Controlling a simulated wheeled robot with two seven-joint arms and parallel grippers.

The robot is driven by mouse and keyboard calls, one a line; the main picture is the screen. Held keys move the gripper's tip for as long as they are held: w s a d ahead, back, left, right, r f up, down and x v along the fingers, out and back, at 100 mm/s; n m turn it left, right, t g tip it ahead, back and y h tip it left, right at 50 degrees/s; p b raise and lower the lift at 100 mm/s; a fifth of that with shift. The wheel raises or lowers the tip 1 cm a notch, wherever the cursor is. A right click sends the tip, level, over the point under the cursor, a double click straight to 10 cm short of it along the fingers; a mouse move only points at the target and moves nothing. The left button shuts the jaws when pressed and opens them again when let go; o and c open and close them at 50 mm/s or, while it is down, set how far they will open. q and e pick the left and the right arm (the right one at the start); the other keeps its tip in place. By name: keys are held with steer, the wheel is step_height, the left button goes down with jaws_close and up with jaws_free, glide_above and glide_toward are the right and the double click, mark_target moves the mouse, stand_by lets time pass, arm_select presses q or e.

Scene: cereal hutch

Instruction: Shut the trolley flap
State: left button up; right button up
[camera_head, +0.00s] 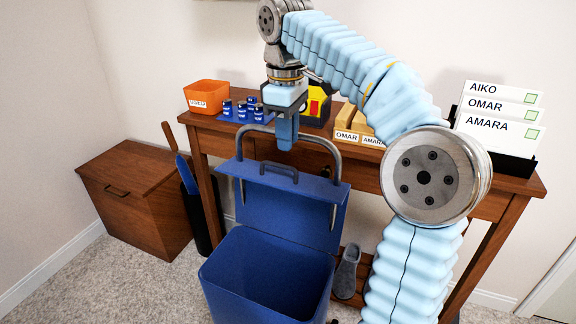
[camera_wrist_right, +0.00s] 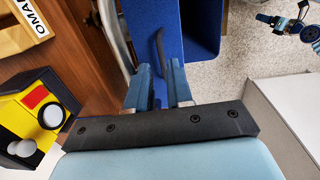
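The blue trolley (camera_head: 265,275) stands on the carpet in front of the desk, its bin open at the top. Its blue flap (camera_head: 290,210) stands raised at the back of the bin, leaning against the grey tubular frame (camera_head: 338,165). A dark handle (camera_head: 279,170) sits near the flap's upper edge; it also shows in the right wrist view (camera_wrist_right: 159,48). My right gripper (camera_head: 286,145) points down just above this handle. In the wrist view its blue fingers (camera_wrist_right: 160,75) are apart, with the handle in line with the gap. Contact cannot be told.
The wooden desk (camera_head: 225,127) behind carries an orange bin (camera_head: 206,96), blue bottles, a yellow-red item (camera_head: 316,104), card boxes and a file rack (camera_head: 500,150). A wooden chest (camera_head: 135,190) stands left. A grey slipper (camera_head: 347,270) lies right of the trolley.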

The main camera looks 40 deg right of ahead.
step_height(320, 180, down, 6)
steer(key=shift+d+r+b, duration=0.1)
steer(key=shift+r+b, duration=0.1)
steer(key=shift+b, duration=0.4)
jaws_close()
stand_by(1.0)
